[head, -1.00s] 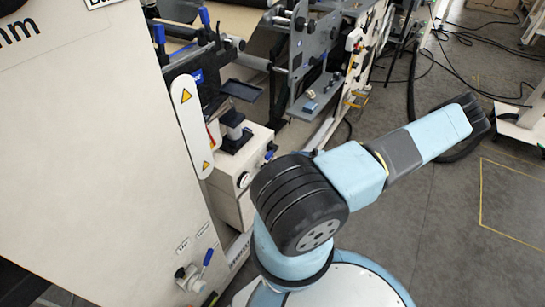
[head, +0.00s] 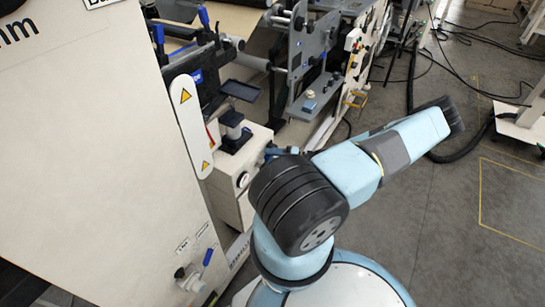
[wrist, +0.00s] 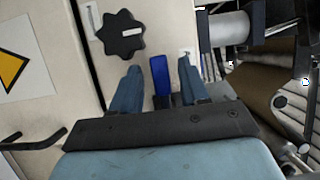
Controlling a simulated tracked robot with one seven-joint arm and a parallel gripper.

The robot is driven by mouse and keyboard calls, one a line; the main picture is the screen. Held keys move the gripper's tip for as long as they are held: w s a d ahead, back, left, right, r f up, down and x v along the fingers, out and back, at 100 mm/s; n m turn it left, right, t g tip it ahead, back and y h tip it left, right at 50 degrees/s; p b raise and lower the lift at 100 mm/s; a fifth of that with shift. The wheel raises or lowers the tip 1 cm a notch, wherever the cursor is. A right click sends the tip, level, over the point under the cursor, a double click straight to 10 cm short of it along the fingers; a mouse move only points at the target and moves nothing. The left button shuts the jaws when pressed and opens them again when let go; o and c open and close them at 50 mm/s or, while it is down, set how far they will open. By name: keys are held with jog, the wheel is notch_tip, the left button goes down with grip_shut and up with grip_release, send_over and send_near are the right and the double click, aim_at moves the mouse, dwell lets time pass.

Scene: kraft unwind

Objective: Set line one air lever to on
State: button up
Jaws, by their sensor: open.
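In the wrist view, a blue lever handle (wrist: 160,76) stands between the two blue fingers of my gripper (wrist: 158,78). The fingers are open, with a visible gap on each side of the lever. The lever's lower end is hidden behind my gripper's dark mount. In the head view, a blue lever (head: 208,257) sits on a valve at the lower part of the cream cabinet, below small labels. I cannot tell whether it is the lever in the wrist view. My gripper cannot be made out in the head view.
A black star knob (wrist: 120,33) is close above the left finger. A yellow warning sign (wrist: 12,65) is at the left. In the head view, the cream cabinet (head: 90,140) and machine frame (head: 325,50) stand left of my arm. Open grey floor (head: 430,220) lies to the right.

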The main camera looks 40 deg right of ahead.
jog(key=shift+c, duration=0.4)
grip_shut()
